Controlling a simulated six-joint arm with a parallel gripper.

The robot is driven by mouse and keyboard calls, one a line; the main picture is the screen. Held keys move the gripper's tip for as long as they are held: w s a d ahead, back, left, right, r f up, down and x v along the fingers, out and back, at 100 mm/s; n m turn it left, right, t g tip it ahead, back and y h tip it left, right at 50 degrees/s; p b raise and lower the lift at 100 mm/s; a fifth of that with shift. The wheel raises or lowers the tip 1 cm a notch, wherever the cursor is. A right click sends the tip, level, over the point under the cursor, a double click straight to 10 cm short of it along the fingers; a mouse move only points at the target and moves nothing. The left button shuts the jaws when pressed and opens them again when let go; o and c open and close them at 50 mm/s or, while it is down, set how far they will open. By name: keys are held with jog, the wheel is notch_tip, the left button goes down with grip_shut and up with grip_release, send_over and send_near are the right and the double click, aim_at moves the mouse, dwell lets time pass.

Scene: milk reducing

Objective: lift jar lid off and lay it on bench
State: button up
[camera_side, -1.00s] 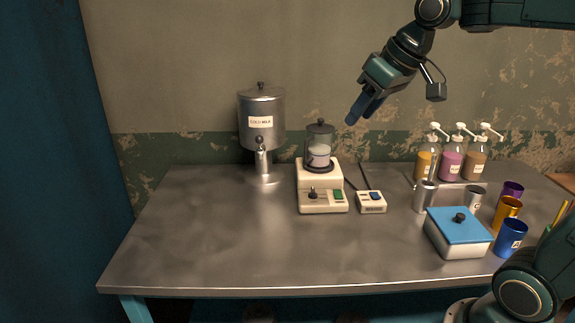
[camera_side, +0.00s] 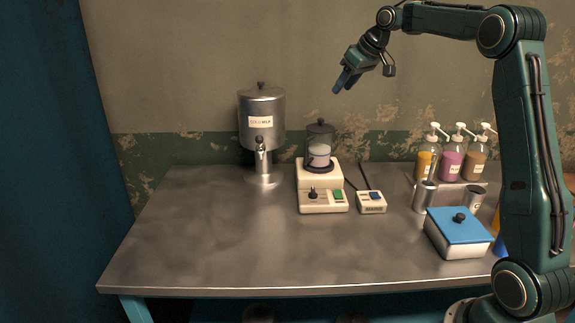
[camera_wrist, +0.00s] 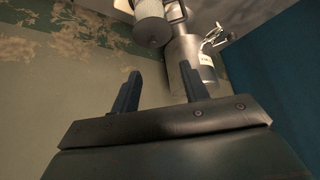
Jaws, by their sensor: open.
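The clear glass jar (camera_side: 319,152) stands on the cream mixer base (camera_side: 322,200) with pale liquid inside. Its dark lid (camera_side: 319,127) with a small knob is on top of it. My gripper (camera_side: 345,82) is in the air above the lid and a little to its right in the side view, apart from it and empty. In the wrist view the two blue fingers (camera_wrist: 157,85) are spread, and the jar (camera_wrist: 150,15) is near the top edge, its lid end (camera_wrist: 154,37) towards the fingers. The metal bench (camera_side: 210,230) holds everything.
A steel milk dispenser (camera_side: 262,120) stands left of the jar. A small switch box (camera_side: 371,202) is right of the base. Pump bottles (camera_side: 452,165), metal cups (camera_side: 424,197) and a blue-lidded box (camera_side: 460,228) are farther right. The bench's left and front are clear.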

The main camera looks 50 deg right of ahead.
jog(key=shift+w+d+f, duration=0.2)
jog(key=shift+d+f, duration=0.1)
jog(key=shift+d, duration=0.4)
jog(key=shift+w+f, duration=0.1)
send_over(323, 120)
jog(key=s, duration=0.3)
jog(key=shift+w+f, duration=0.1)
jog(key=shift+f, duration=3.35)
jog(key=shift+x, duration=2.6)
jog(key=shift+d, duration=0.1)
grip_shut()
